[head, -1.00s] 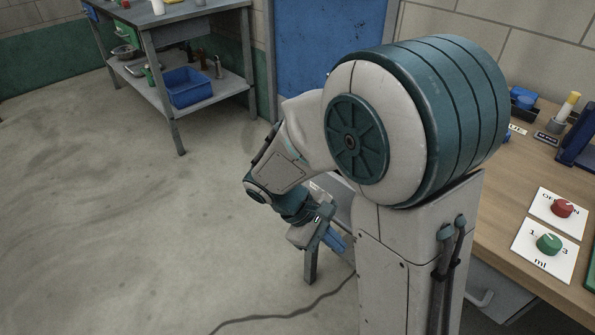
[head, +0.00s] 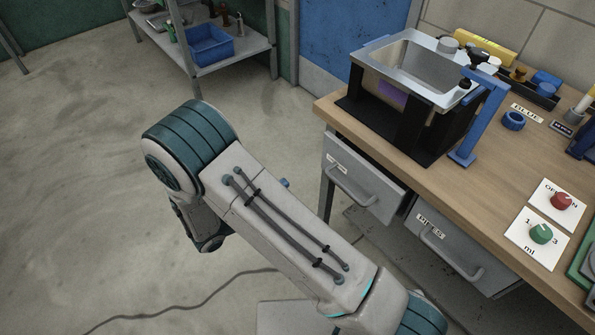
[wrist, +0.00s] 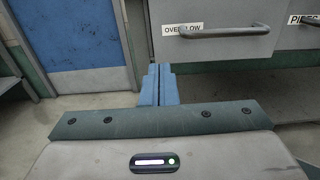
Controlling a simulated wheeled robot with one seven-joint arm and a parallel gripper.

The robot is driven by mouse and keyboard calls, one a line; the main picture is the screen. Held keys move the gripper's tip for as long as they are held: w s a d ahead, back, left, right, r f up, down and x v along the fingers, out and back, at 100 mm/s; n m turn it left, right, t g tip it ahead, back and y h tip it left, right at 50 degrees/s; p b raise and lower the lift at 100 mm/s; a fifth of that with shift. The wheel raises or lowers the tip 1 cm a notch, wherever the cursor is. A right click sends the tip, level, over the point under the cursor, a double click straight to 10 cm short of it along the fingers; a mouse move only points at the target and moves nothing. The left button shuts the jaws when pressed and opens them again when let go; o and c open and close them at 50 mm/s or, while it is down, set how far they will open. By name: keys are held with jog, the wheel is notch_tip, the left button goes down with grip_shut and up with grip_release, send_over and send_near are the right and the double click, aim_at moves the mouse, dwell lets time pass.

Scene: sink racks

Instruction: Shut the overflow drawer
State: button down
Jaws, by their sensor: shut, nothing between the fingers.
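The overflow drawer (head: 352,180) is the grey left-hand drawer under the workbench, with a bar handle. In the wrist view its grey front (wrist: 222,48) shows at the top, with the OVERFLOW label at its left. I cannot tell for sure how far it stands out from the bench. My gripper (wrist: 159,68) is shut and empty. Its blue fingertips appear just below the drawer's lower left corner in the wrist view; contact cannot be told. In the head view my arm hides most of the gripper; a small blue bit shows beside the arm, left of the drawer.
A second grey drawer (head: 455,255), labelled PIPES, is right of the overflow drawer. The wooden workbench (head: 440,185) carries a metal sink (head: 415,70) on a black stand. A metal shelf with a blue bin (head: 210,45) stands at the back.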

aim_at(326, 156)
jog(key=x, duration=1.3)
jog(key=shift+d, duration=0.1)
jog(key=x, duration=0.4)
jog(key=shift+w+d, duration=0.1)
jog(key=shift+d, duration=0.1)
jog(key=shift+r, duration=0.1)
jog(key=shift+a, duration=0.25)
jog(key=v, duration=1.4)
